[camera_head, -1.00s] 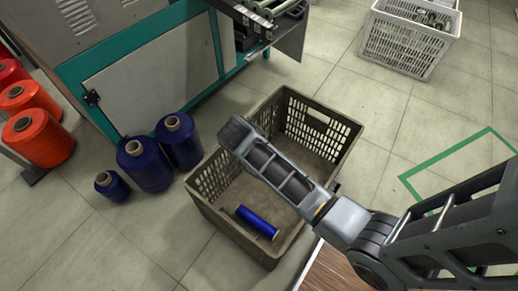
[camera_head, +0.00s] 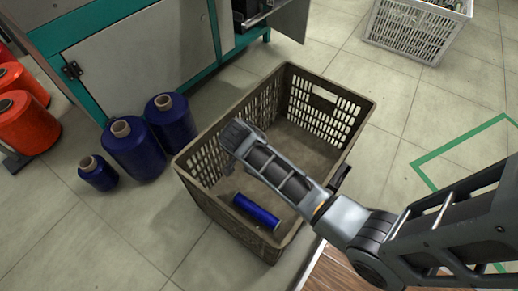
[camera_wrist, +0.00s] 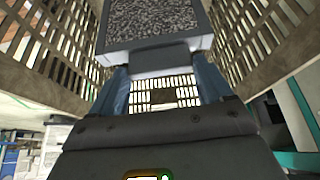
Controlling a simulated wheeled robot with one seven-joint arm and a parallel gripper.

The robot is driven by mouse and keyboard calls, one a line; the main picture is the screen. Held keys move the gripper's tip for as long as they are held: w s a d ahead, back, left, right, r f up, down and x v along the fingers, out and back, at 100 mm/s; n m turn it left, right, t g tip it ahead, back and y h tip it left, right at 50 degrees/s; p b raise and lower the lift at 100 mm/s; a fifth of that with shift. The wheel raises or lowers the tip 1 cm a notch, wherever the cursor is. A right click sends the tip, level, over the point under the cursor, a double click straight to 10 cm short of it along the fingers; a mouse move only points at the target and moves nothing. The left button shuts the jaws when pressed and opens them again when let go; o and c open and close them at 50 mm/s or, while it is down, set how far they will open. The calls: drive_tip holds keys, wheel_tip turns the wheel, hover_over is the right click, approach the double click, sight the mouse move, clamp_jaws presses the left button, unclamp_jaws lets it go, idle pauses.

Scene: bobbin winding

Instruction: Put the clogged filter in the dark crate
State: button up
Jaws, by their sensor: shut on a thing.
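The dark crate (camera_head: 222,216) stands on the floor in the middle of the head view, open at the top. A blue bobbin (camera_head: 256,211) lies inside it near the front wall. The crate's slotted walls (camera_wrist: 268,45) surround the view of the filter. Whether the filter touches the crate cannot be told.
Several blue spools (camera_head: 132,148) stand left of the crate, with orange spools (camera_head: 27,122) farther left. A teal and grey machine (camera_head: 140,60) stands behind. A white crate (camera_head: 412,33) is at the back right. Bare floor lies between the two crates.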

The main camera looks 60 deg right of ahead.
wheel_tip(320, 180, down, 14)
drive_tip(key=b, duration=0.9)
drive_tip(key=shift+f, duration=0.1)
drive_tip(key=o, duration=1)
drive_tip(key=shift+o, duration=0.2)
wheel_tip(320, 180, up, 30)
drive_tip(key=p, duration=2.8)
